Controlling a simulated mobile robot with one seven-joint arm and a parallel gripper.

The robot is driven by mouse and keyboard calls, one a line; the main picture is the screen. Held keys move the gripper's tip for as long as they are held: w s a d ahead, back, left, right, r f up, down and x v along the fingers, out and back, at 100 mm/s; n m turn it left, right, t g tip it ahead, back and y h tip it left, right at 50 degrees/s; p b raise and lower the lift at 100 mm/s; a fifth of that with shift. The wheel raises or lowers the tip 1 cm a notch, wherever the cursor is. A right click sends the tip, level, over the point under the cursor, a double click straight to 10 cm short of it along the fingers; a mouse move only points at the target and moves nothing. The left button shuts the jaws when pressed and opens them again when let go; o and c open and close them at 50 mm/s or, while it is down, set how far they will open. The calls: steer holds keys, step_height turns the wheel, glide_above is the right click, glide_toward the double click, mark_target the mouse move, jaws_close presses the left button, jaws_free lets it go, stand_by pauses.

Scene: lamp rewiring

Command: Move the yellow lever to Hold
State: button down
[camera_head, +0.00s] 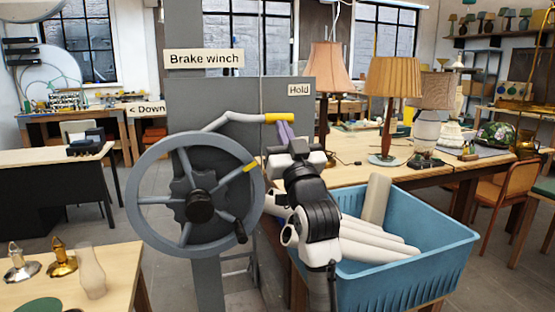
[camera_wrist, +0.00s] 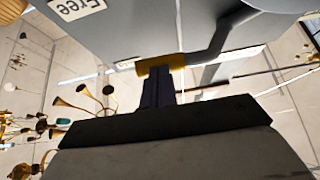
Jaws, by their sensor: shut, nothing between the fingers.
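The yellow lever is a bent grey bar ending in a yellow grip (camera_head: 278,118), which points right, just below and left of the Hold sign (camera_head: 300,90) on the grey Brake winch panel (camera_head: 215,98). My gripper (camera_head: 284,128) is shut and empty, its fingertips right under the yellow grip. In the wrist view the shut fingers (camera_wrist: 158,82) end at the yellow grip (camera_wrist: 160,66); I cannot tell whether they touch it. A Free sign (camera_wrist: 76,7) shows there, cut by the top edge.
The grey winch wheel (camera_head: 195,195) with a dark hub stands left of my arm. A blue crate (camera_head: 420,270) stands close on the right. Lamps, including a pleated one (camera_head: 393,80), stand on the workbench behind. A small table (camera_head: 125,262) is front left.

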steer(key=n+y, duration=0.1)
steer(key=r+n+g+y+b, duration=0.1)
steer(key=n, duration=0.1)
steer(key=shift+d+r, duration=0.1)
steer(key=shift+d, duration=0.1)
steer(key=shift+a+r, duration=0.1)
steer(key=shift+r, duration=1.2)
steer(key=shift+r, duration=0.1)
